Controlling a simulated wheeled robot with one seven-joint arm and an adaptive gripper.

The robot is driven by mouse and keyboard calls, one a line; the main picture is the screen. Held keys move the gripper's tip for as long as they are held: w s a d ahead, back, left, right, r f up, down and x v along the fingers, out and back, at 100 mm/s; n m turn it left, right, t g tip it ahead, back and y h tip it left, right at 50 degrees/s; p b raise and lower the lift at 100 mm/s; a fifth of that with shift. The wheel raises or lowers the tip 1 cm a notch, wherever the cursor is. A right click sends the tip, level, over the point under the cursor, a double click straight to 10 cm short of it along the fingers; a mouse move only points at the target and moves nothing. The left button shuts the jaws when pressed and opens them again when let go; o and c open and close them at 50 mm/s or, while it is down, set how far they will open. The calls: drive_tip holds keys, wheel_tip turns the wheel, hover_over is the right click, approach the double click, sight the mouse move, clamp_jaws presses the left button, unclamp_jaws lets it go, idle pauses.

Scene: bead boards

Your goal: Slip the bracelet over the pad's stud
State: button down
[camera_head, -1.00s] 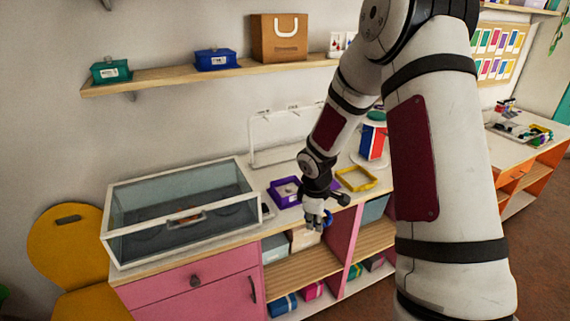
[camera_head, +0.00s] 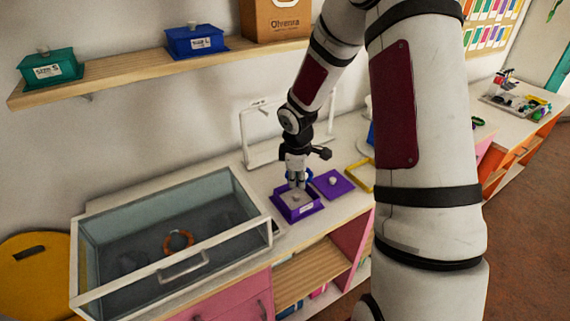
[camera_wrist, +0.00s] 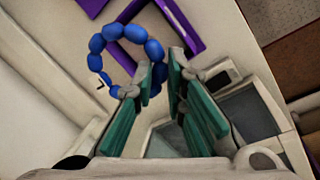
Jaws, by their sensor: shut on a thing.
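A blue beaded bracelet (camera_wrist: 108,42) hangs between the green-padded fingers of my gripper (camera_wrist: 162,78) in the wrist view. Its beads form a loop ahead of the fingertips. In the head view my gripper (camera_head: 297,184) is over the purple tray (camera_head: 298,214), which holds a pale grey pad (camera_head: 287,199). Bits of blue show at the fingers there. The wrist view shows part of the tray's purple rim (camera_wrist: 185,27) beyond the bracelet. The pad's stud is hidden, and I cannot tell whether the bracelet touches the pad.
A purple lid (camera_head: 343,187) with a knob lies right of the tray, with a yellow frame (camera_head: 358,181) farther right. A glass-topped case (camera_head: 222,218) with an orange bracelet (camera_head: 178,241) inside stands to the left. A white rack (camera_head: 246,135) stands behind.

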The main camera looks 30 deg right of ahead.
drive_tip(key=shift+w, duration=0.3)
drive_tip(key=shift+w+f+b, duration=0.2)
drive_tip(key=shift+f+b, duration=0.1)
drive_tip(key=shift+f, duration=0.1)
drive_tip(key=shift+b+x, duration=0.95)
drive_tip(key=shift+x, duration=0.5)
drive_tip(key=shift+s+a+f+b, duration=0.15)
drive_tip(key=shift+f+b, duration=0.2)
drive_tip(key=shift+f, duration=0.35)
drive_tip(key=shift+s+a+f+b, duration=0.15)
drive_tip(key=shift+f+b, duration=0.2)
drive_tip(key=shift+f, duration=0.35)
drive_tip(key=shift+d, duration=0.1)
drive_tip(key=shift+f, duration=0.25)
drive_tip(key=shift+p, duration=0.3)
drive_tip(key=c, duration=1.5)
unclamp_jaws()
drive_tip(key=shift+c, duration=0.2)
drive_tip(key=shift+o, duration=0.3)
